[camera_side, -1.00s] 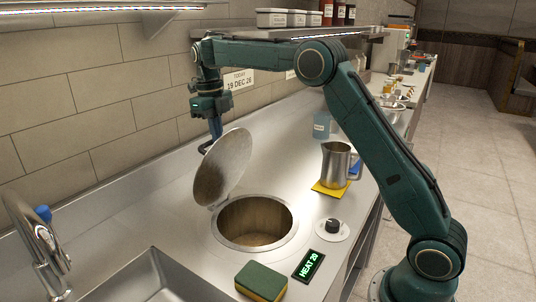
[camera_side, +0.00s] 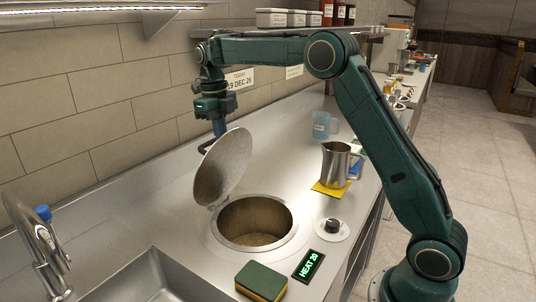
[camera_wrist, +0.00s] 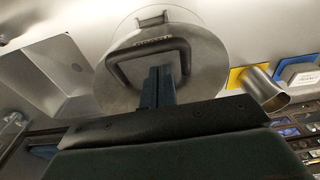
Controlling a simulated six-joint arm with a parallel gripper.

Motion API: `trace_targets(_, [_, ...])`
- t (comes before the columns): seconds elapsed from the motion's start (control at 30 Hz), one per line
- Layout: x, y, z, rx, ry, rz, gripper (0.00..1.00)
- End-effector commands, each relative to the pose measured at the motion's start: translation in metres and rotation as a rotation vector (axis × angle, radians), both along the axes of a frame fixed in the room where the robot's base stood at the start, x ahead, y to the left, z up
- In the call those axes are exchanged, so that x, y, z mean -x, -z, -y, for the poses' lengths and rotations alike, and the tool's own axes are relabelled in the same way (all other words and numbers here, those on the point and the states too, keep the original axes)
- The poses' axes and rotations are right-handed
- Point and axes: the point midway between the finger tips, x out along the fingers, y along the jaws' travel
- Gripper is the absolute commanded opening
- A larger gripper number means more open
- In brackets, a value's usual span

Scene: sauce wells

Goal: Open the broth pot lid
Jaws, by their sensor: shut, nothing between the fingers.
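The broth pot (camera_side: 254,222) is a round well sunk in the steel counter, and its inside shows. Its round metal lid (camera_side: 222,168) stands raised on the well's back left side, tilted steeply up. In the wrist view the lid (camera_wrist: 205,85) fills the middle, with its dark bar handle (camera_wrist: 118,70) across it. My gripper (camera_side: 218,133) is behind the lid's upper edge in the side view, its tips partly hidden. In the wrist view my gripper (camera_wrist: 159,72) is shut and empty, its fingers overlapping the area framed by the handle; I cannot tell whether they touch it.
A metal pitcher (camera_side: 336,165) stands on a yellow mat (camera_side: 327,190) to the right. A knob (camera_side: 332,226), a heat display (camera_side: 308,265) and a sponge (camera_side: 261,281) lie in front. A sink (camera_side: 150,280) and faucet (camera_side: 35,245) are at left. The tiled wall is close behind my gripper.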

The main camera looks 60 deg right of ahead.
Motion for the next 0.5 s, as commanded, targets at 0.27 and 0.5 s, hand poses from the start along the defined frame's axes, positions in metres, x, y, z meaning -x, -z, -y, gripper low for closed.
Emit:
trace_targets(0.27, [0.023, 0.003, 0.000, 0.000, 0.000, -0.001, 0.00])
trace_targets(0.5, [0.043, 0.007, 0.000, 0.000, 0.000, -0.001, 0.00])
